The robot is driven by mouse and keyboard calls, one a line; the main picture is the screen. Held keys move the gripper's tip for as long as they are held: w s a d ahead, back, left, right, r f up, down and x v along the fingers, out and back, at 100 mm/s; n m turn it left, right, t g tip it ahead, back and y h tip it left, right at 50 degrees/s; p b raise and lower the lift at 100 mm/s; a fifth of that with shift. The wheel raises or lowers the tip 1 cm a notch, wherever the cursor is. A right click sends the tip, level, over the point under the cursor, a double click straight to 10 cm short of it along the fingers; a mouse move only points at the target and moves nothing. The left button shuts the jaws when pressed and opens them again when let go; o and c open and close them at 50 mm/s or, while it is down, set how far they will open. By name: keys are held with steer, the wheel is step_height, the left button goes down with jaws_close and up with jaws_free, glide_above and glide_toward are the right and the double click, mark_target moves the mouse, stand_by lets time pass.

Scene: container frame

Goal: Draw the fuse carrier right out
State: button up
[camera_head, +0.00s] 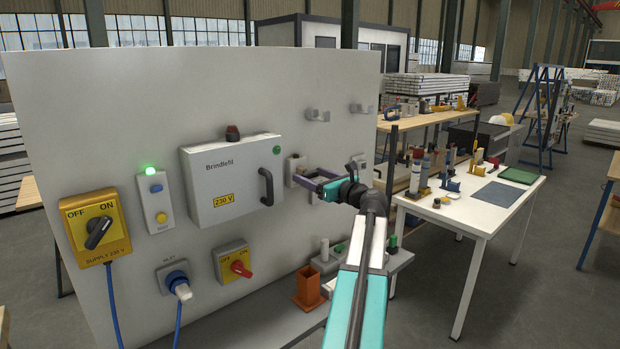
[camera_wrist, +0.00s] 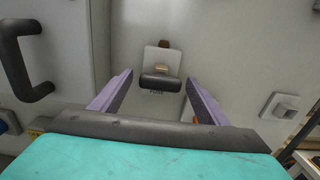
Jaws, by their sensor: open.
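The fuse carrier (camera_wrist: 160,81) shows in the wrist view as a dark rounded grip in front of a pale base plate on the panel, with a small tan part above the grip. In the head view its pale mount (camera_head: 293,168) is beside the cabinet, partly hidden behind my gripper. My gripper (camera_wrist: 158,83) is open, with one purple finger on each side of the grip. Gaps show between the grip and both fingers; I cannot tell how deep the fingers reach around it. In the head view my gripper (camera_head: 305,181) points left towards the panel.
The grey cabinet (camera_head: 235,178) with its black handle (camera_head: 266,186) stands out just left. Hooks (camera_head: 318,115) are on the panel above. An orange bin (camera_head: 309,288) and a small shelf (camera_head: 388,262) are below. A white table (camera_head: 484,212) is at the right.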

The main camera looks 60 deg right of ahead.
steer(key=b+v, duration=0.2)
steer(key=v, duration=1)
steer(key=shift+s+a, duration=0.2)
steer(key=shift+s, duration=0.1)
steer(key=shift+s, duration=0.1)
